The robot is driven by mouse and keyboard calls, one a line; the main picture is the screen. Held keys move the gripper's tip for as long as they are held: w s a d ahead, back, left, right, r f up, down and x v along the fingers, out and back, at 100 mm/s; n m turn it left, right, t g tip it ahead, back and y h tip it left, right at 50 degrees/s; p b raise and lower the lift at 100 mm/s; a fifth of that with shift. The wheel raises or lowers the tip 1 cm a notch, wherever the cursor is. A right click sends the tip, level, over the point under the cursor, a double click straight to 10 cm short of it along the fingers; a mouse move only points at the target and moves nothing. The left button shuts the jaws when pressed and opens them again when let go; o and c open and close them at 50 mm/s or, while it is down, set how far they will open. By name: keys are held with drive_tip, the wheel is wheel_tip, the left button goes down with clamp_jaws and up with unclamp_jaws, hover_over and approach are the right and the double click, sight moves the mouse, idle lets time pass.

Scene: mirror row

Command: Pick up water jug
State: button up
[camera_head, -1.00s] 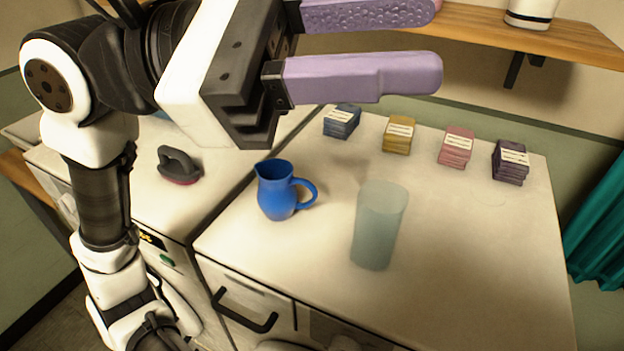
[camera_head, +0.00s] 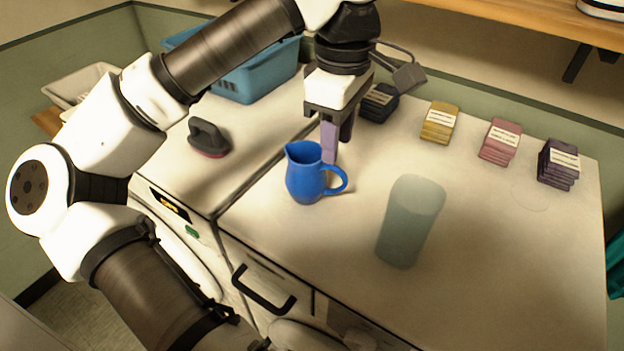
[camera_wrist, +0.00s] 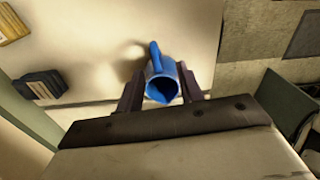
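The blue water jug (camera_head: 305,175) stands upright on the white counter, its handle toward the right in the head view. My gripper (camera_head: 337,148) points down just behind the jug's upper right side. In the wrist view the jug (camera_wrist: 163,88) appears between the two fingers of my gripper (camera_wrist: 160,84), with its handle pointing away from the palm. The fingers are apart, with a gap clearest on the left side. Whether either finger touches the jug cannot be told. The jug partly hides the fingertips in the head view.
Stacks of dark blue, yellow (camera_head: 440,122), pink (camera_head: 500,142) and purple (camera_head: 558,163) packets line the back. A grey-handled iron-like object (camera_head: 208,137) and a blue basket (camera_head: 255,75) are left. A wooden shelf (camera_head: 520,22) overhangs the back.

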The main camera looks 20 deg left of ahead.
sight(340, 170)
wheel_tip(340, 170, down, 5)
drive_tip(key=shift+r+b, duration=0.15)
drive_tip(key=shift+b, duration=1)
drive_tip(key=f+b, duration=0.2)
drive_tip(key=f, duration=0.1)
drive_tip(key=f+b, duration=0.1)
drive_tip(key=f, duration=0.1)
drive_tip(key=shift+w+d, duration=0.25)
drive_tip(key=shift+w, duration=0.15)
clamp_jaws()
drive_tip(key=shift+r, duration=0.1)
